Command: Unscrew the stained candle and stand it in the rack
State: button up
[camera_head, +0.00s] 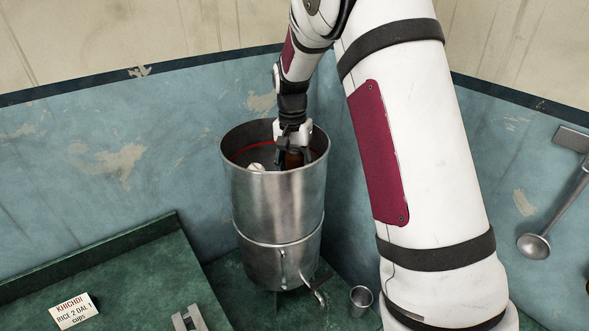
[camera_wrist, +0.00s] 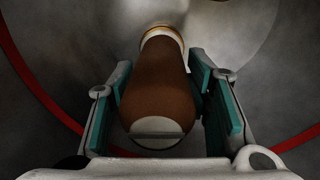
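The stained candle (camera_wrist: 160,85) is brown with a pale near end and a pale collar at its far end. It stands inside the steel filter pot (camera_head: 272,205); its brown side (camera_head: 293,160) shows partly in the head view. My gripper (camera_head: 291,140) reaches down into the pot's open top. In the wrist view, my gripper's teal-padded fingers (camera_wrist: 165,85) lie on both sides of the candle, very close to it. I cannot tell whether both pads touch it. The candle's foot seems to meet the pot's grey floor. I make out no rack for certain.
A white rounded thing (camera_head: 256,167) shows inside the pot at left. A red band runs round the inner wall. A small metal cup (camera_head: 361,298), a label card (camera_head: 73,310) and a grey bracket-like piece (camera_head: 188,319) are on the green counter. A ladle (camera_head: 535,245) hangs at right.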

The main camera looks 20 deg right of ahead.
aim_at(294, 151)
jog(key=c, duration=0.7)
jog(key=shift+r, duration=0.1)
jog(key=shift+r, duration=0.85)
jog(key=shift+r, duration=0.15)
jog(key=shift+r+p, duration=0.3)
jog(key=shift+r, duration=0.15)
